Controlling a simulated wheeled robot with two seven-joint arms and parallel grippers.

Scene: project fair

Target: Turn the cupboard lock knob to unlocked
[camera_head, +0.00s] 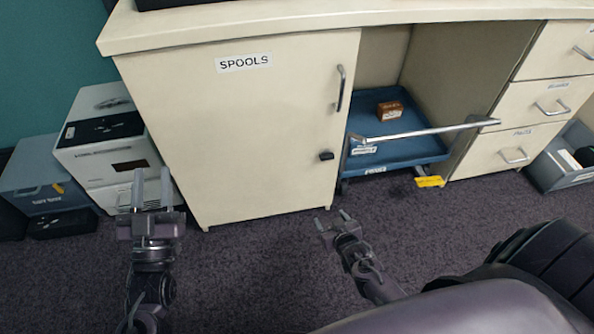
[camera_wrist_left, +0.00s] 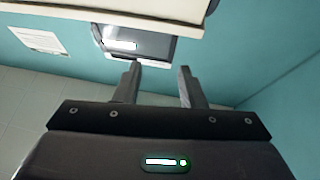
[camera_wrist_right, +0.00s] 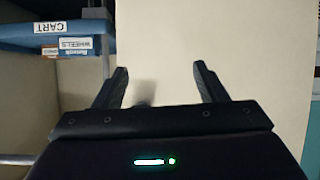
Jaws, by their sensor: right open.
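The cream cupboard door labelled SPOOLS (camera_head: 240,120) is closed in the head view. Its small dark lock knob (camera_head: 326,156) sits low near the door's right edge, under the metal handle (camera_head: 341,88). My right gripper (camera_head: 333,217) is open and empty, below the knob in the picture and apart from it. In the right wrist view, its open fingers (camera_wrist_right: 160,80) face the cream door, with a blurred dark patch between them that I cannot identify for certain. My left gripper (camera_head: 152,180) is open and empty, left of the cupboard; its spread fingers also show in the left wrist view (camera_wrist_left: 157,75).
A blue cart (camera_head: 400,150) with a metal push bar (camera_head: 430,131) and a brown box (camera_head: 390,110) stands right of the cupboard. A white printer-like machine (camera_head: 100,155) and a blue-grey bin (camera_head: 45,180) stand at the left. Carpet (camera_head: 250,260) in front is clear.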

